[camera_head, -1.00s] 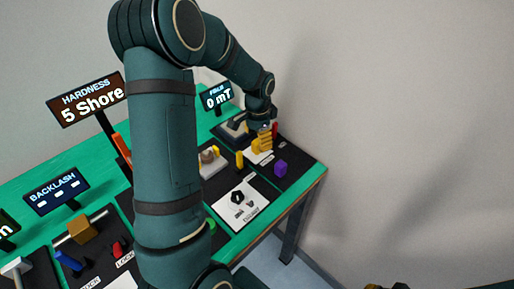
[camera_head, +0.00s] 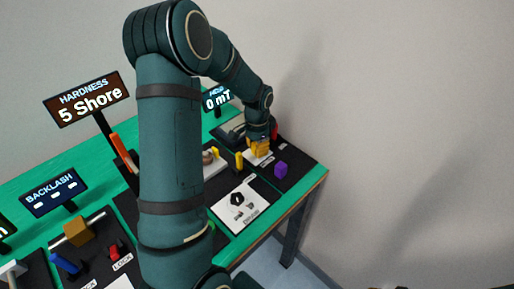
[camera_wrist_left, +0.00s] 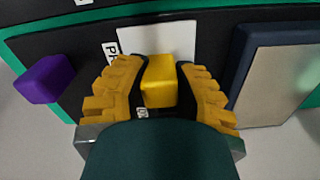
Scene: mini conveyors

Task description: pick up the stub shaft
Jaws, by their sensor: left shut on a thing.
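A yellow block-shaped piece (camera_wrist_left: 160,84) sits between the fingers of my left gripper (camera_wrist_left: 160,62) in the left wrist view. I take it for the stub shaft, but its lower part is hidden. The dark pads of both yellow fingers press on its sides, so the gripper is shut on it. A white plate (camera_wrist_left: 172,38) lies beneath and beyond it. In the head view my left gripper (camera_head: 260,148) is low over the far right end of the table, and the piece cannot be told apart from the fingers. Only a dark scrap, perhaps my right gripper, shows at the bottom edge.
A purple block (camera_wrist_left: 45,78) is left of the gripper in the wrist view and also shows in the head view (camera_head: 281,169). A dark-framed grey panel (camera_wrist_left: 272,82) stands close on the right. A small yellow upright piece (camera_head: 239,161) and a white card (camera_head: 226,211) are nearby.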

